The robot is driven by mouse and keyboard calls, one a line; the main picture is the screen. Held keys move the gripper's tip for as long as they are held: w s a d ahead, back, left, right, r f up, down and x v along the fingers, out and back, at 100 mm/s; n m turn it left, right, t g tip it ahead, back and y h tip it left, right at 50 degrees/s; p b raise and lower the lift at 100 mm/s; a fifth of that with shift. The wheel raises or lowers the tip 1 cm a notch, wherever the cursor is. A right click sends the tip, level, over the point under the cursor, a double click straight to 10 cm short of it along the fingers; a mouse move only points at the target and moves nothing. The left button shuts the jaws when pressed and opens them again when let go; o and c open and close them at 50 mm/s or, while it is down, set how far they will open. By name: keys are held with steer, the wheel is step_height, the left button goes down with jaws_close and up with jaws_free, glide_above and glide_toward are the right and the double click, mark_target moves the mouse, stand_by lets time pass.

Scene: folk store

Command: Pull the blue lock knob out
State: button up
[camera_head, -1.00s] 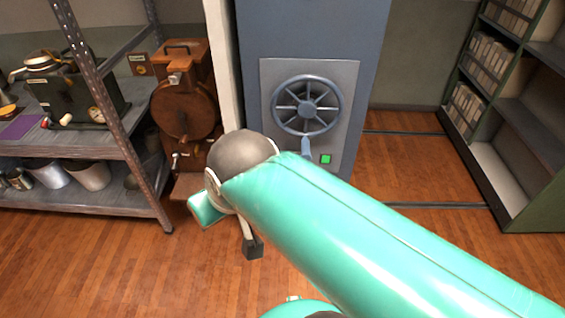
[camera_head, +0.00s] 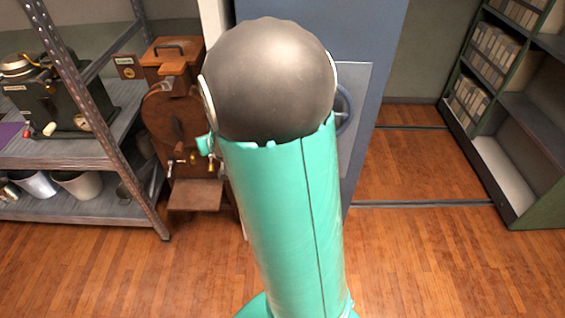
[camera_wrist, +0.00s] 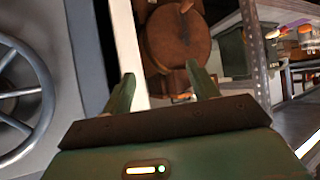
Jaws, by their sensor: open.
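My gripper (camera_wrist: 161,80) is open and empty in the wrist view, its two green fingers pointing away from the camera. The blue lock knob does not show clearly in either current view; my raised arm covers most of the front panel in the head view. The blue-grey handwheel (camera_wrist: 47,100) is at the left of the wrist view, to the left of my gripper and apart from it. In the head view only the right part of the handwheel (camera_head: 344,112) shows behind my arm. It sits on the grey panel (camera_head: 363,88) of the blue-grey cabinet (camera_head: 378,50).
A brown wooden machine (camera_head: 172,120) stands left of the cabinet. A metal shelf unit (camera_head: 75,153) with pots and a black device (camera_head: 45,100) is at far left. A dark bookcase (camera_head: 515,115) with files is at right. The wooden floor between cabinet and bookcase is clear.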

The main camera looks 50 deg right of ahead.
steer(key=s+d+f+m+t+h, duration=0.1)
steer(key=s+d+f+m+h, duration=0.1)
steer(key=d+f, duration=0.65)
steer(key=s+d+f+m+t+h, duration=0.1)
steer(key=s+d+f+m+h, duration=0.1)
steer(key=d+f, duration=0.6)
steer(key=s+f+m+h, duration=0.3)
steer(key=s+f+h, duration=0.2)
steer(key=s+f, duration=1)
steer(key=x, duration=1.4)
steer(key=shift+s+d, duration=0.4)
